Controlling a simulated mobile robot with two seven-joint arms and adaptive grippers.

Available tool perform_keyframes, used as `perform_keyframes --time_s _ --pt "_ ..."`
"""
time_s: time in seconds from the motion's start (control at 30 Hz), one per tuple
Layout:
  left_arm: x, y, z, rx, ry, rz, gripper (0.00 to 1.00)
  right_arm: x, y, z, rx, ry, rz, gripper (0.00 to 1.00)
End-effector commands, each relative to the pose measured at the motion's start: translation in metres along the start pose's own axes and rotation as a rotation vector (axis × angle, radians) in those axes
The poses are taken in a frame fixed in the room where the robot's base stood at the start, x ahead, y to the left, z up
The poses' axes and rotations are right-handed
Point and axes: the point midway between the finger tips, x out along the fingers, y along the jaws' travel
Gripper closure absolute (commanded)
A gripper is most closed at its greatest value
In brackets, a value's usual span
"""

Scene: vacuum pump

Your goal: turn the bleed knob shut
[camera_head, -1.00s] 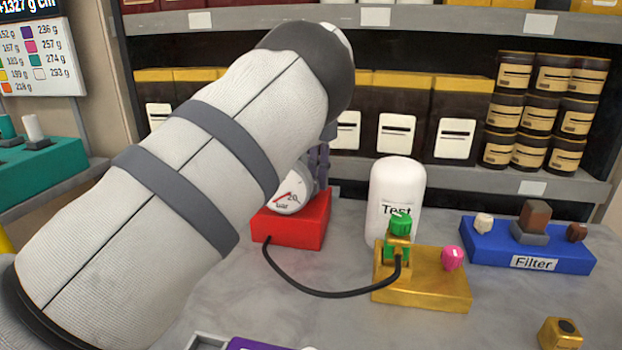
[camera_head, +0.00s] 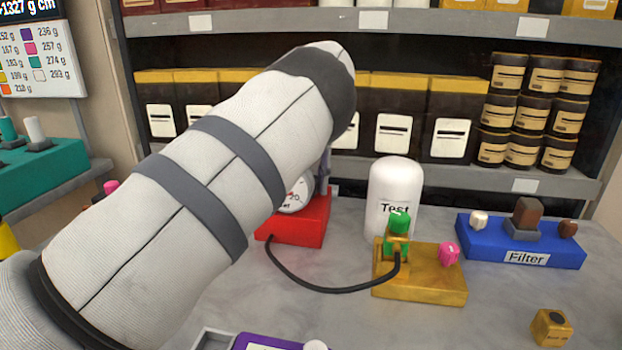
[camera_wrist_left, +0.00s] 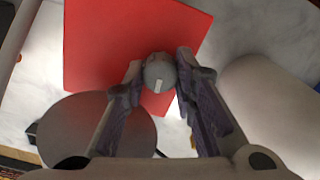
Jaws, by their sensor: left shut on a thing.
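The bleed knob (camera_wrist_left: 159,74), round and grey with a white mark on its face, sits over the red block (camera_wrist_left: 110,45) in the left wrist view. My left gripper (camera_wrist_left: 160,70) has its two purple-grey fingers closed on either side of it. In the head view the red block (camera_head: 308,228) stands on the bench with a round gauge (camera_head: 297,197) at its near left side. There my forearm hides the knob and most of the left gripper (camera_head: 325,172). My right gripper is not in view.
A white Test vessel (camera_head: 384,188) stands just right of the red block. A black hose (camera_head: 310,290) runs from the block to a gold block (camera_head: 420,285) with a green fitting and pink knob. A blue Filter block (camera_head: 480,245) lies further right. Shelves stand behind.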

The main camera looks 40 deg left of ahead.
Motion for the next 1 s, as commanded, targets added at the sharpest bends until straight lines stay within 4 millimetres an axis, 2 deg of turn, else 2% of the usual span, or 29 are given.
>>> perform_keyframes --time_s 0.3,0.87,0.9,0.97,1.0 --pt "-0.0005 -0.0002 0.0000 0.115 -0.001 -0.001 1.00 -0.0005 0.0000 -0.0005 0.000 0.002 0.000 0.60" --pt "-0.0005 -0.0001 0.0001 0.140 -0.001 -0.001 1.00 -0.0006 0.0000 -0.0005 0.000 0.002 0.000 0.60" --pt "-0.0005 -0.0002 0.0001 0.140 -0.001 -0.001 0.68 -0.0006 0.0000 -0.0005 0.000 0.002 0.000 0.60" --pt "-0.0005 -0.0001 0.0001 0.140 -0.001 -0.001 0.55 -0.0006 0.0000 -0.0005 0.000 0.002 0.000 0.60" --pt "-0.0005 -0.0001 0.0001 0.139 -0.001 -0.001 0.55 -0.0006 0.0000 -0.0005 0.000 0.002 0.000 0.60"
